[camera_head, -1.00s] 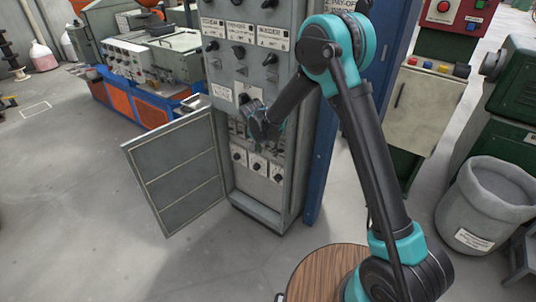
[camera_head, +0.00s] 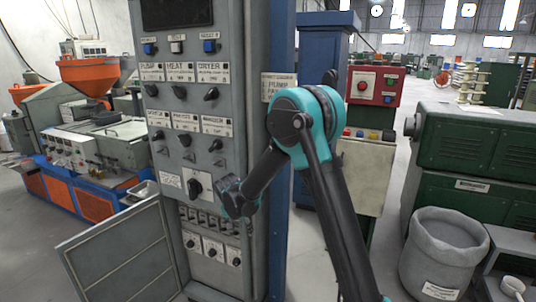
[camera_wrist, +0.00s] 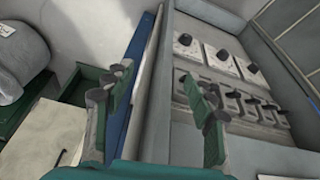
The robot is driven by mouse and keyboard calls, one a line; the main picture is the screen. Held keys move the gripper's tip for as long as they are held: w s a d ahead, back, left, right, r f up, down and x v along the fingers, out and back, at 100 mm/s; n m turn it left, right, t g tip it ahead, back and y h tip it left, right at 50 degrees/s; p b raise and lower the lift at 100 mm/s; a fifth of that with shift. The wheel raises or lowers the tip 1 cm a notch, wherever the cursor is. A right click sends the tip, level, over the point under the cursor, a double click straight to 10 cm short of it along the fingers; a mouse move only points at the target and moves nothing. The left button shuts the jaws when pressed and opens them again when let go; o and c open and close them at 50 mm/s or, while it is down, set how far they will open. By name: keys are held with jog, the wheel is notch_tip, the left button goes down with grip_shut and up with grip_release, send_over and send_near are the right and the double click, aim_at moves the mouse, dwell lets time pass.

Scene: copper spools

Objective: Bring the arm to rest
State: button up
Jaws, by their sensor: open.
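My arm (camera_head: 325,190) stands in front of a grey control cabinet (camera_head: 258,130), bent at the teal elbow. My gripper (camera_head: 235,205) hangs before the cabinet's lower panel, just right of a large black rotary knob (camera_head: 195,188). In the wrist view my gripper (camera_wrist: 160,112) has its two fingers wide apart with nothing between them. The panel with a row of black switches (camera_wrist: 240,102) and several knobs (camera_wrist: 222,54) lies beyond the right finger. I cannot tell the exact gap to the panel.
The cabinet door (camera_head: 120,255) stands open at the lower left. A blue post (camera_head: 283,150) borders the cabinet. A red control box (camera_head: 373,86), green machine (camera_head: 465,140) and grey bin (camera_head: 440,250) stand to the right. Orange and blue machinery (camera_head: 95,205) stands at the left.

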jog(key=s+d+r, duration=0.2)
jog(key=s+d, duration=0.3)
jog(key=d, duration=0.4)
jog(key=s+d+r+n, duration=0.1)
jog(key=s+d+r, duration=0.1)
jog(key=s+d, duration=0.4)
jog(key=s+d+r+n+y, duration=0.1)
jog(key=s+d+r, duration=0.2)
jog(key=d, duration=0.9)
jog(key=shift+s, duration=1.25)
jog(key=shift+n+t, duration=0.4)
jog(key=shift+n, duration=0.1)
jog(key=s+d, duration=0.1)
jog(key=s, duration=0.2)
jog(key=s+d+f, duration=0.1)
jog(key=s+d, duration=0.1)
jog(key=s, duration=0.1)
jog(key=s+d+f, duration=0.1)
jog(key=s+d, duration=0.1)
jog(key=s, duration=0.1)
jog(key=shift+s+f, duration=0.15)
jog(key=shift+s, duration=0.1)
jog(key=shift+c, duration=0.2)
